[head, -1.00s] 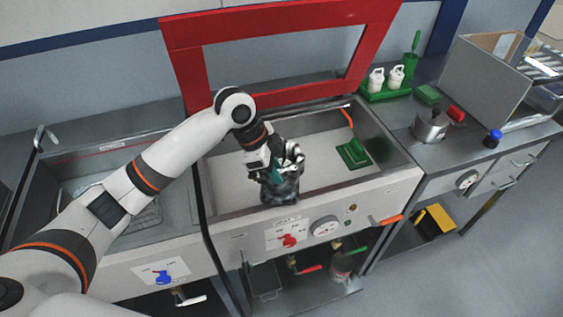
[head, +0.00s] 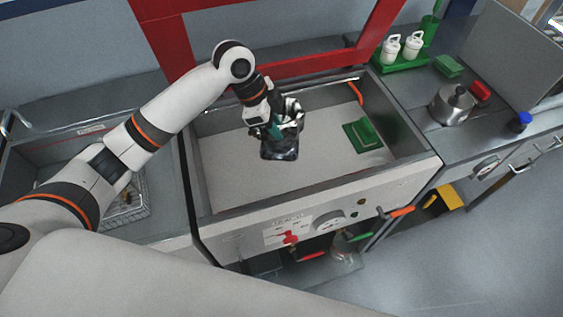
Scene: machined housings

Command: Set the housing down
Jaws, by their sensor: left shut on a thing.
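The dark metal housing (head: 279,150) is over the pale floor of the open wash basin (head: 226,173), left of the green block in it. My left gripper (head: 276,128) comes in from the upper left and is shut on the housing, with the grip partly hidden by the gripper's body and the housing's shiny upper part. I cannot tell whether the housing's underside touches the basin floor. My right gripper is not in view.
A green block (head: 363,135) lies in the basin's right part. The basin's raised red-framed lid (head: 160,45) stands behind. A steel pot (head: 452,104) and two white bottles (head: 402,47) stand on the right counter. The basin floor's left and front are clear.

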